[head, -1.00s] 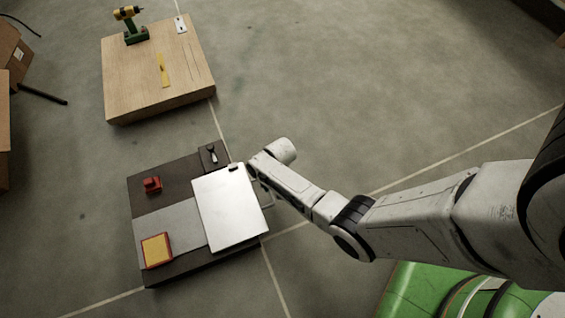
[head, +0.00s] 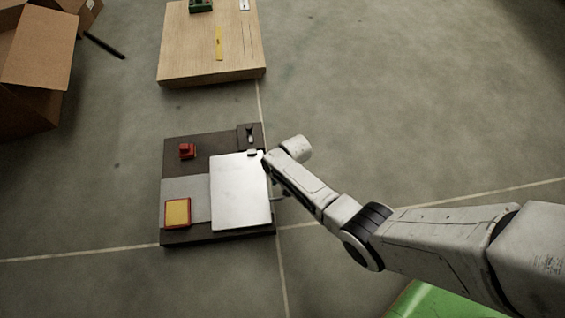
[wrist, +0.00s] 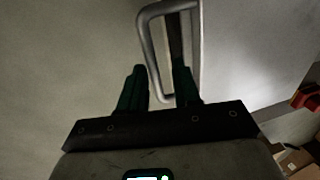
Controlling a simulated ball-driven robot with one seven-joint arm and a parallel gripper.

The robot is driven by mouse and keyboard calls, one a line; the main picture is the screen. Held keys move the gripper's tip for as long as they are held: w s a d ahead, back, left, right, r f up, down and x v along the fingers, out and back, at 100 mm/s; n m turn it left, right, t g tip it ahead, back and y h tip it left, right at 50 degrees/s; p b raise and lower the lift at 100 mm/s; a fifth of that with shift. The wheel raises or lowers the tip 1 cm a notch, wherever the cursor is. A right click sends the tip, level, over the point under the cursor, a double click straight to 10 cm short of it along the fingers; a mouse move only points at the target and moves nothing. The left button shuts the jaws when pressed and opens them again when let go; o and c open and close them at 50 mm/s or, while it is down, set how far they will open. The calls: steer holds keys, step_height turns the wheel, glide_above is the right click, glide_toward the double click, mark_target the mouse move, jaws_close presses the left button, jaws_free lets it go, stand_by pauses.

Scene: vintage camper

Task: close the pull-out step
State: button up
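A flat white panel (head: 241,190) lies on the right part of a low dark board unit (head: 205,238) in the head view; it may be the pull-out step, but I cannot be sure. A thin metal handle (head: 282,196) shows at its right side, partly hidden by my arm. In the wrist view the U-shaped handle (wrist: 151,50) stands out from a pale surface (wrist: 245,50). My gripper (wrist: 160,85) has two dark green fingers, spread apart, with part of the handle between or just beyond them. Contact is unclear. In the head view my fingers are hidden.
The unit also carries a red button (head: 186,151), a yellow square pad (head: 177,213) and a small lever switch (head: 249,135). A wooden block table (head: 190,50) with a yellow strip (head: 218,43) stands behind. Cardboard boxes (head: 38,50) are at left. Floor is clear at upper right.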

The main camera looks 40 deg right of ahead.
steer(key=shift+o, duration=0.4)
steer(key=shift+d, duration=0.1)
steer(key=shift+r, duration=0.15)
step_height(320, 180, up, 10)
steer(key=s+d+p, duration=0.1)
steer(key=p, duration=0.6)
steer(key=shift+d+r, duration=0.15)
steer(key=shift+d, duration=0.2)
steer(key=shift+s, duration=0.15)
